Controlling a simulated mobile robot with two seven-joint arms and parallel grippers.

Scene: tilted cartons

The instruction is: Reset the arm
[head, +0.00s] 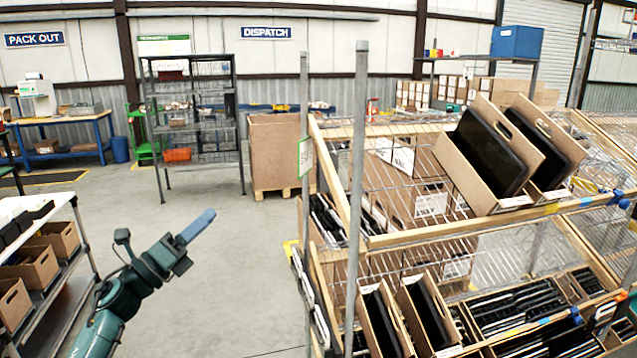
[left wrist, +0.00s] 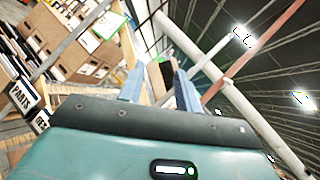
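My left gripper (head: 205,220) is at the lower left of the head view, raised over the open floor left of the wire rack. Its blue fingers point up and to the right, and it touches nothing there. In the left wrist view the two fingers of the gripper (left wrist: 160,85) stand apart with a gap between them, and no held thing shows. My right gripper is not in either view. Tilted open cartons (head: 462,178) holding black items stand on the upper shelf of the rack, clear of the left gripper.
The wire rack (head: 400,240) with wooden edges and upright metal posts (head: 357,180) fills the right side. A shelf cart (head: 78,225) with cartons stands at the left edge. A large brown box (head: 275,153) stands on a pallet behind. The grey floor (head: 235,260) between is clear.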

